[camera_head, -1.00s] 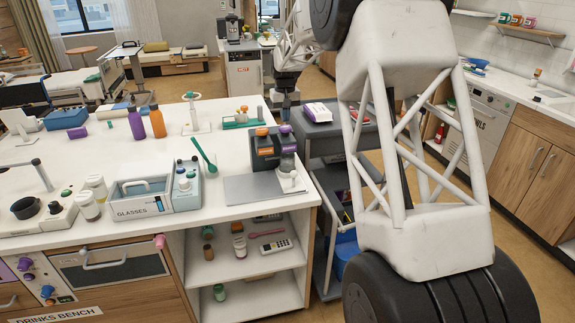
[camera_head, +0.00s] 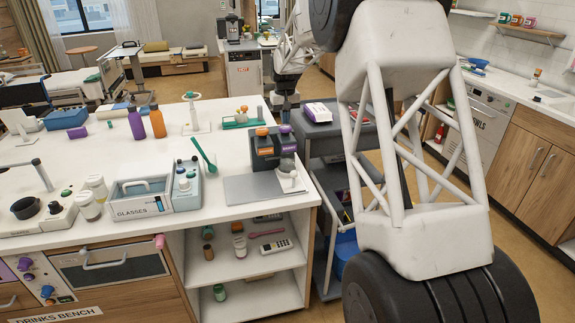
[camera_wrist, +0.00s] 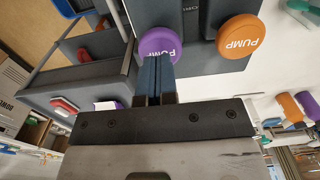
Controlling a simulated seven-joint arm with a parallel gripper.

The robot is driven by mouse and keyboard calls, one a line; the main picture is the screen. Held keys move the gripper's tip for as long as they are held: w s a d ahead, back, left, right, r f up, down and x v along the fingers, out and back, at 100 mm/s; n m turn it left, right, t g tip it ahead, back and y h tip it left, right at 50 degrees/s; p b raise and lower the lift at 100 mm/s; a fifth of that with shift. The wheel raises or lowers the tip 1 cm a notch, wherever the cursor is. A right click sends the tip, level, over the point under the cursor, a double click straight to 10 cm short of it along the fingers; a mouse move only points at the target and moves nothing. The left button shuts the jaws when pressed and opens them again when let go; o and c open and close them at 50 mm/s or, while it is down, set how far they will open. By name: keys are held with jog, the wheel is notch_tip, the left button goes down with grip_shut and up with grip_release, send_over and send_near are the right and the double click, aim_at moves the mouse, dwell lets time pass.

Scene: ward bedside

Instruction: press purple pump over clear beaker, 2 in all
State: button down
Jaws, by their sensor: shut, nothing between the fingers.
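The dark dispenser (camera_head: 264,161) stands at the right end of the white bench, with an orange pump (camera_head: 262,131) on the left and a purple pump (camera_head: 285,129) on the right. Both round pump heads show in the wrist view, purple (camera_wrist: 160,43) and orange (camera_wrist: 240,35). A clear beaker (camera_head: 287,166) appears under the purple side; its contents are too small to make out. My gripper (camera_head: 286,118) is shut and empty, directly above the purple pump. In the wrist view its fingertips (camera_wrist: 156,60) overlap the purple head's edge; I cannot tell whether they touch.
A grey board (camera_head: 245,190) lies in front of the dispenser. A green spoon (camera_head: 202,152) and the blue-grey glasses box (camera_head: 140,198) are to its left. A dark cart (camera_head: 345,140) with a white and purple item stands just right of the bench.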

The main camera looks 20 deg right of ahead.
aim_at(285, 127)
jog(key=shift+f, duration=1.6)
jog(key=shift+r, duration=2.05)
jog(key=shift+f, duration=1.85)
jog(key=shift+r, duration=1.8)
jog(key=shift+r, duration=0.15)
jog(key=shift+r, duration=2.9)
